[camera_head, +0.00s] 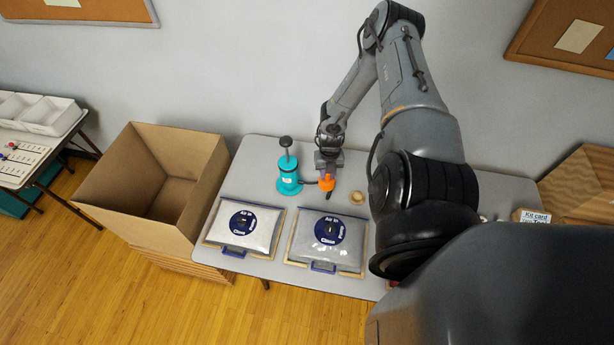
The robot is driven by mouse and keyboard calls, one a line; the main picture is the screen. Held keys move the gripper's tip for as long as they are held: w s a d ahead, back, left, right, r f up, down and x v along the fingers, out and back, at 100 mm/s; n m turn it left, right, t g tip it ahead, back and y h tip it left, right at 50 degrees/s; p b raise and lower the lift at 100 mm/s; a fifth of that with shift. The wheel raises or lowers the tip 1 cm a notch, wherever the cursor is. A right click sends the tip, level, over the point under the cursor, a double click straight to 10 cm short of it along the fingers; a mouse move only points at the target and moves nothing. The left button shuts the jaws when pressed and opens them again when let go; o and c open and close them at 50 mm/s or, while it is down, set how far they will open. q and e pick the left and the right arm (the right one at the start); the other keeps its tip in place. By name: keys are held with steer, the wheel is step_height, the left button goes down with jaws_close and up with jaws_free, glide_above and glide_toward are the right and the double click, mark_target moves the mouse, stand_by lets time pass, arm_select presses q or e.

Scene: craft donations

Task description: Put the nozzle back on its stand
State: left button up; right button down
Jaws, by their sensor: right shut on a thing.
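My right gripper (327,170) reaches down over the table and is shut on the orange nozzle (326,183). The nozzle is just right of a teal hand pump (288,178) with a dark handle. A short dark piece shows below the nozzle. A small round tan piece (357,197), which looks like the stand, sits on the table to the right of the nozzle, apart from it. Nothing is seen on it. My left gripper is not in view.
Two clear bags, a left one (226,226) and a right one (305,233), lie on the grey table (258,150) in front of the pump. A large open cardboard box (112,207) stands at left. My right arm hides much of the table's right side.

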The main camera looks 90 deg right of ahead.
steer(key=s+d+b, duration=0.3)
steer(key=s+b, duration=0.1)
steer(key=s, duration=0.3)
steer(key=s+d+b, duration=0.3)
steer(key=s+b, duration=0.1)
steer(key=s, duration=0.4)
steer(key=shift+w+d+f+b, duration=0.1)
steer(key=shift+f+b, duration=1.95)
steer(key=shift+f, duration=1.8)
steer(key=shift+w+f+b, duration=0.1)
steer(key=shift+f+b, duration=1.9)
steer(key=shift+f, duration=1.8)
steer(key=shift+f+b, duration=0.45)
steer(key=shift+f, duration=0.3)
steer(key=shift+f+b, duration=0.3)
steer(key=shift+f, duration=0.3)
steer(key=c, duration=0.8)
jaws_free()
steer(key=shift+r, duration=0.1)
